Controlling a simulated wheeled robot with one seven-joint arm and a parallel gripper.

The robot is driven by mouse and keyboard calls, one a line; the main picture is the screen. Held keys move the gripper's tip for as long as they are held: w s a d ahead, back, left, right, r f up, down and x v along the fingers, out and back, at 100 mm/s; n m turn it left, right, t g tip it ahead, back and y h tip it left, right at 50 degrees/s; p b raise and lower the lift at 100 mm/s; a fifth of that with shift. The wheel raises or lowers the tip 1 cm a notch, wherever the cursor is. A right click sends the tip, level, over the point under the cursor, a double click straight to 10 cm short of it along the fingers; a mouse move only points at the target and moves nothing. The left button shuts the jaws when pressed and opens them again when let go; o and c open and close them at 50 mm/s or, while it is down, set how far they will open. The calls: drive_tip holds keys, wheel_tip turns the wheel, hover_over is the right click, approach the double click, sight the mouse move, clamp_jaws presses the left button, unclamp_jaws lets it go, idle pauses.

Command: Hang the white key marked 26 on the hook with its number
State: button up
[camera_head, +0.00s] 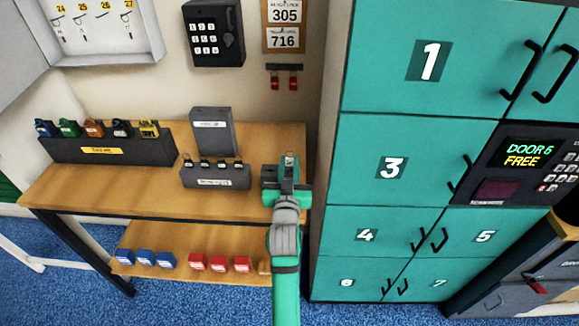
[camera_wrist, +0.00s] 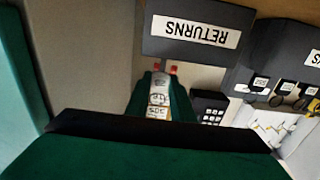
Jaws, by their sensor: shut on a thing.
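My gripper (camera_head: 287,178) is over the right end of the wooden desk, shut on a small pale key (camera_head: 289,158) that sticks up from its jaws. In the wrist view the key (camera_wrist: 160,80) is between the two green fingers (camera_wrist: 161,100); I cannot read a number on it. The open white key cabinet (camera_head: 96,45) is on the wall at the upper left, apart from the gripper. Its yellow labels read 24, 25, 26 and 27, with small hooks below; label 26 (camera_head: 105,6) is third from the left. The cabinet also shows in the wrist view (camera_wrist: 276,128).
A grey returns box (camera_head: 212,130) and a dark rack of small keys (camera_head: 216,180) stand left of my gripper. A long rack of coloured padlocks (camera_head: 105,149) is farther left. A black keypad box (camera_head: 214,35) is on the wall. Teal lockers (camera_head: 375,145) rise close on the right.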

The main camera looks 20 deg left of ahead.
drive_tip(key=shift+r, duration=0.3)
drive_tip(key=shift+s, duration=0.1)
drive_tip(key=v, duration=0.8)
drive_tip(key=shift+s, duration=0.2)
idle(1.0)
drive_tip(key=shift+d, duration=0.1)
